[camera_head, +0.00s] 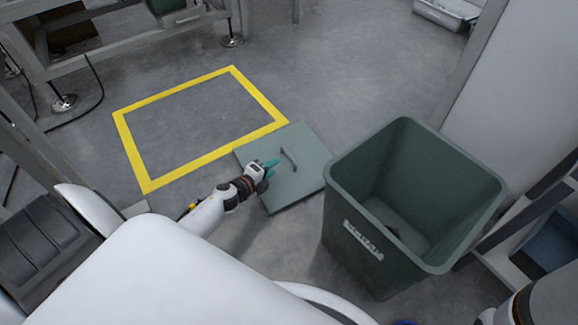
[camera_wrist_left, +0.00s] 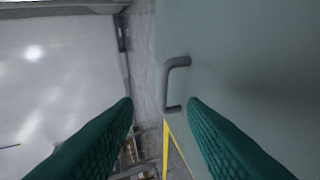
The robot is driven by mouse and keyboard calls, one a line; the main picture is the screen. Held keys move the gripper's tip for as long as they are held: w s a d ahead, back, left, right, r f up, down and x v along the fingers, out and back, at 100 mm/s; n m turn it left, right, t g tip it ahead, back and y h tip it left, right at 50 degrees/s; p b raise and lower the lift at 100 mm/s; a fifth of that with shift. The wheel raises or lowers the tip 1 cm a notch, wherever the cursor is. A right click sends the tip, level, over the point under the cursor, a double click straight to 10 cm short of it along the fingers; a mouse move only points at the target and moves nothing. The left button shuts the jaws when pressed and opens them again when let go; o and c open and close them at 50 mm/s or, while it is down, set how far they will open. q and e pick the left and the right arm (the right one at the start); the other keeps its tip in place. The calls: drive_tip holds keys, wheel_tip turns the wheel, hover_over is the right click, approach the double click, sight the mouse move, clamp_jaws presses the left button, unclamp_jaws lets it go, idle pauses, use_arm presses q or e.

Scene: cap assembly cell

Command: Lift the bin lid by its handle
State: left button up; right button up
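The bin lid (camera_head: 305,180) is a flat grey-green square that appears to lie on the floor, left of the open bin (camera_head: 350,185). Its dark grey bar handle (camera_head: 289,158) stands near the middle of the lid. My left gripper (camera_head: 273,163) is over the lid, just left of the handle. In the left wrist view its two green fingers (camera_wrist_left: 160,100) are apart with nothing between their tips. The handle (camera_wrist_left: 176,62) shows beyond the tips, closer to the right finger, with the lid (camera_wrist_left: 250,50) behind it. My right gripper is out of view.
The tall green bin, labelled SCRAP, stands right of the lid and holds something dark. A yellow floor outline (camera_head: 190,170) encloses bare floor left of the lid. A metal frame (camera_head: 120,60) stands at the upper left, and a white panel (camera_head: 520,90) at the right.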

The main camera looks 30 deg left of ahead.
sight(284, 166)
use_arm(q)
drive_tip(key=b+x, duration=0.1)
drive_tip(key=x, duration=0.2)
drive_tip(key=shift+w+f, duration=0.2)
drive_tip(key=shift+w, duration=0.05)
drive_tip(key=b+x, duration=0.2)
drive_tip(key=x, duration=0.1)
drive_tip(key=a+b+x, duration=0.1)
drive_tip(key=b, duration=0.1)
drive_tip(key=shift+w+f, duration=0.3)
drive_tip(key=shift+w+d, duration=0.1)
drive_tip(key=shift+w, duration=0.25)
drive_tip(key=shift+c, duration=0.2)
clamp_jaws()
drive_tip(key=shift+s, duration=0.1)
